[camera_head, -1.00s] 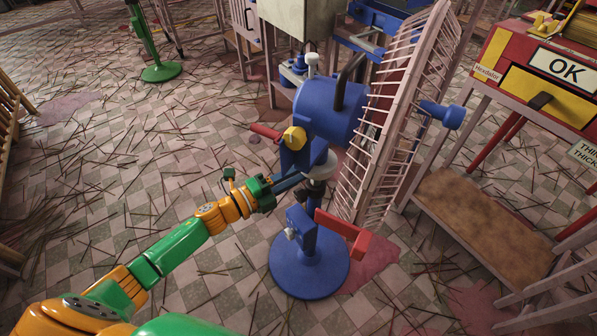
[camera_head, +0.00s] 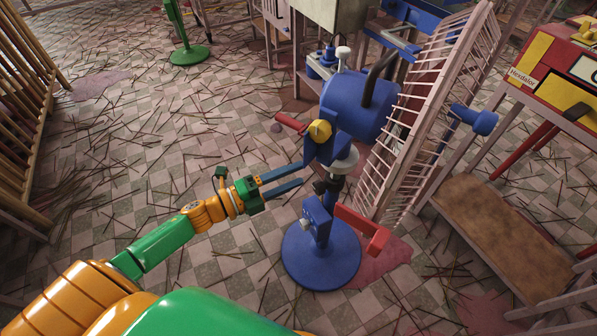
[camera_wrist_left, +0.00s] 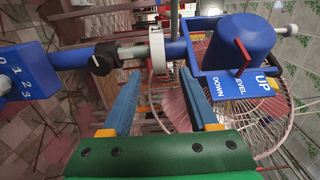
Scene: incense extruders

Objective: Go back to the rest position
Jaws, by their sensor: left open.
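My left gripper (camera_head: 289,181) is open, its two blue fingers apart with nothing between them. It points right toward the blue fan-like machine (camera_head: 350,105) and sits just left of its post, below the yellow knob (camera_head: 320,130). In the left wrist view the open fingers (camera_wrist_left: 165,105) show with a gap. Beyond them is the machine's post with a white collar (camera_wrist_left: 157,50), a black knob (camera_wrist_left: 103,58), and a blue housing labelled UP, LEVEL, DOWN (camera_wrist_left: 240,50). My right gripper is not in view.
A red-yellow cabinet (camera_head: 560,85) is at right. Wooden slats (camera_head: 25,110) stand at left. The floor left of the machine is open, strewn with sticks.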

